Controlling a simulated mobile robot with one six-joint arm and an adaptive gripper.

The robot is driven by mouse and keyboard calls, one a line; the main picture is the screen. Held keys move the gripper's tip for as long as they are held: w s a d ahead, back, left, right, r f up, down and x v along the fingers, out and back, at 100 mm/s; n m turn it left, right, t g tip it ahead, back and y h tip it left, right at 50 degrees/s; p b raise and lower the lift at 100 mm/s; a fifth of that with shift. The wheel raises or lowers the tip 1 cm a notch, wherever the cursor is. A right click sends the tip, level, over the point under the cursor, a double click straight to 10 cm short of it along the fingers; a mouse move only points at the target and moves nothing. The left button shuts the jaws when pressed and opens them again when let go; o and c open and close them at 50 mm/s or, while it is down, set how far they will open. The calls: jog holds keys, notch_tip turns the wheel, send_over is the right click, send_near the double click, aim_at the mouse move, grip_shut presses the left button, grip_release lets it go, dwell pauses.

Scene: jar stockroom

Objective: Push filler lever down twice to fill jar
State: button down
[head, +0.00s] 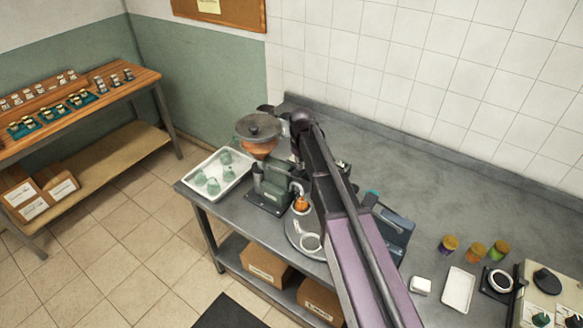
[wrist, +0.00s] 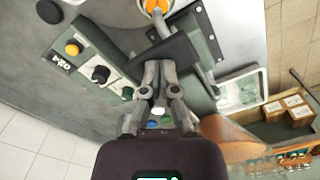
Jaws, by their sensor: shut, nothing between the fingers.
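The filler (head: 270,190) is a green machine with a brown, lidded hopper (head: 258,140), standing on the grey bench left of my arm. A jar with orange contents (head: 301,204) stands beside it on a round grey plate, and orange also shows at the top of the wrist view (wrist: 156,6). My gripper (wrist: 158,68) is shut and empty, with its fingertips close to a dark block of the filler (wrist: 172,52). I cannot tell whether they touch. The lever is not clearly distinguishable. In the head view, my arm hides the fingertips.
A white tray (head: 242,172) with several pale green items is left of the filler. A dark blue device (head: 397,238), several small coloured jars (head: 473,252) and a white tray (head: 458,290) are right of my arm. Boxes (head: 266,262) sit below. The bench behind is clear.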

jog(key=shift+s+d+f+b, duration=0.1)
jog(key=shift+d+f+b, duration=0.05)
jog(key=shift+f+b, duration=1.95)
jog(key=shift+r, duration=0.1)
jog(key=shift+r+p, duration=3.6)
jog(key=shift+p, duration=0.25)
notch_tip(320, 180, up, 5)
jog(key=p, duration=0.5)
jog(key=shift+f, duration=0.1)
